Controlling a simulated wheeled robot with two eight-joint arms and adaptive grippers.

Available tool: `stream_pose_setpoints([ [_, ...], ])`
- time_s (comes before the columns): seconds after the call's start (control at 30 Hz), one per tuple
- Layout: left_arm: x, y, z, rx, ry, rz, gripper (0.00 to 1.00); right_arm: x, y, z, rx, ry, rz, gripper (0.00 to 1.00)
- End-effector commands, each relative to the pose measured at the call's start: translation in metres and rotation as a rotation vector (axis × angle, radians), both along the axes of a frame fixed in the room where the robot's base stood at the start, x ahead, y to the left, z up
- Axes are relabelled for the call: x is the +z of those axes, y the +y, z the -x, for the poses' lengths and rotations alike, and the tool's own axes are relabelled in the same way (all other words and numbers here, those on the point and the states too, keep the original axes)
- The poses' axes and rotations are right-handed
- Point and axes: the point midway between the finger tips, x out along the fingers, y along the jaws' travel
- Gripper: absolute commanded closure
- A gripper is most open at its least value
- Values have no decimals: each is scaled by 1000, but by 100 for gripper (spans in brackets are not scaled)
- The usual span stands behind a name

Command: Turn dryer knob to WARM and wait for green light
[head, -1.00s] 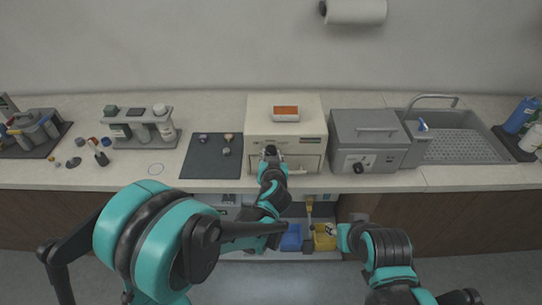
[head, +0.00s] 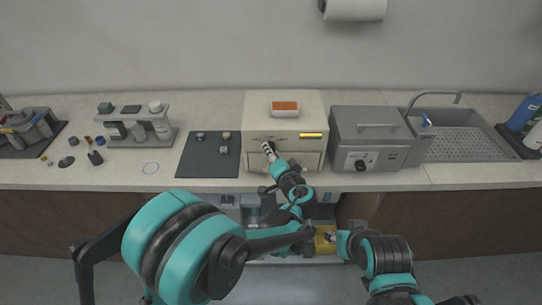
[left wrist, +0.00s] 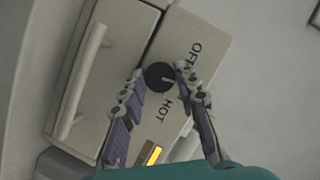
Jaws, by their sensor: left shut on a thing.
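The dryer (head: 257,106) is the cream box on the counter, with a front handle. Its round black knob (left wrist: 158,77) shows in the left wrist view, with OFF and HOT printed beside it. The knob's pale mark points between those words; I see no WARM label, and a finger covers part of that area. The indicator light (head: 311,135) glows yellow, not green; it also shows in the left wrist view (left wrist: 152,155). My left gripper (head: 269,149) is shut on the knob, with fingertips either side. My right gripper (head: 334,238) is low at the counter front; its jaws are unclear.
A grey machine (head: 366,138) with its own dial stands right of the dryer, beside a sink (head: 460,146). A dark mat (head: 205,163) with small pieces lies to the left. An orange-topped block (head: 285,108) sits on the dryer. A yellow bin (head: 324,244) is below.

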Motion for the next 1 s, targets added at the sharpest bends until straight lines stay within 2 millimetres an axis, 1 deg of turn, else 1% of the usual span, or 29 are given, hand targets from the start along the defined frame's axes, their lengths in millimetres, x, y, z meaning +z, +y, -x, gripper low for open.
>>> stream_pose_setpoints([
  [0.1, -2, -1, 0, -1, 0, -68, 99, -7, 0, 0, 0, 0, 0, 60],
  [0.4, -2, -1, 0, -1, 0, -172, 99, -12, 0, 0, 0, 0, 0, 60],
  [0.93, -1, -1, 0, -1, 0, -190, 99, -13, 0, 0, 0, 0, 0, 60],
  [0.97, -1, -1, 0, -1, 0, -190, 62, -13, 0, 0, 0, 0, 0, 60],
  [1.0, -1, -1, 0, -1, 0, -190, 51, -13, 0, 0, 0, 0, 0, 60],
])
